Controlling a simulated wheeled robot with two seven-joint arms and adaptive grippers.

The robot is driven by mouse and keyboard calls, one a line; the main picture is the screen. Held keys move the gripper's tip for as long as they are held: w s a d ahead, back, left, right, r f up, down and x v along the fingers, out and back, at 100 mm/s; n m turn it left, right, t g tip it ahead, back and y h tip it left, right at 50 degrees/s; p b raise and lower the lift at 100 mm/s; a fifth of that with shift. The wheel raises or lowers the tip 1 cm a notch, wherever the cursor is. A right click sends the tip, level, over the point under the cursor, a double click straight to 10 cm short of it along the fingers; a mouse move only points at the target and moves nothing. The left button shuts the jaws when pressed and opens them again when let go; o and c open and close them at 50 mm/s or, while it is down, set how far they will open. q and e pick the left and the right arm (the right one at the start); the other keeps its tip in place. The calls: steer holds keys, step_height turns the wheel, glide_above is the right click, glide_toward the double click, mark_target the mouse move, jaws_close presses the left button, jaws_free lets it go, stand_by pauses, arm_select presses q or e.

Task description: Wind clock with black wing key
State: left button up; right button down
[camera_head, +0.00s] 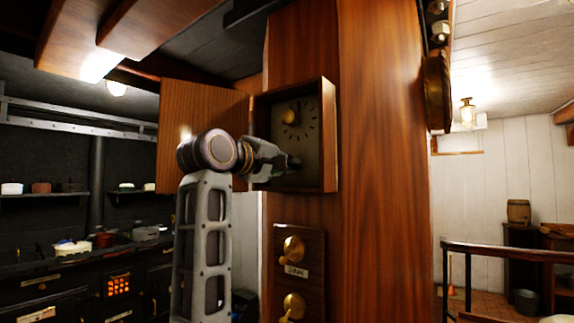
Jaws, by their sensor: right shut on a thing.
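The clock (329,135) is a wooden box on a tall wooden post, with a grey dial and dark marks. A brass piece (291,116) sits at the dial's middle. The clock's wooden door (200,112) stands open to the left. My right gripper (284,161) reaches into the case from the left, at the lower part of the dial. It is shut on a small dark thing, seemingly the black wing key (295,164). The fingers hide most of it, and I cannot tell how deep it sits in the dial. My left gripper is out of view.
Below the clock, a wooden panel (314,245) carries brass knobs and a small label. A round brass-toned fitting (436,92) is on the post's right side. A black stove (70,300) and shelves stand at left. A railing (500,248) is at right.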

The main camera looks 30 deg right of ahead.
steer(key=shift+s+d+f+m, duration=0.15)
steer(key=shift+d+f+m, duration=0.1)
steer(key=shift+d+m, duration=0.2)
steer(key=shift+m, duration=0.25)
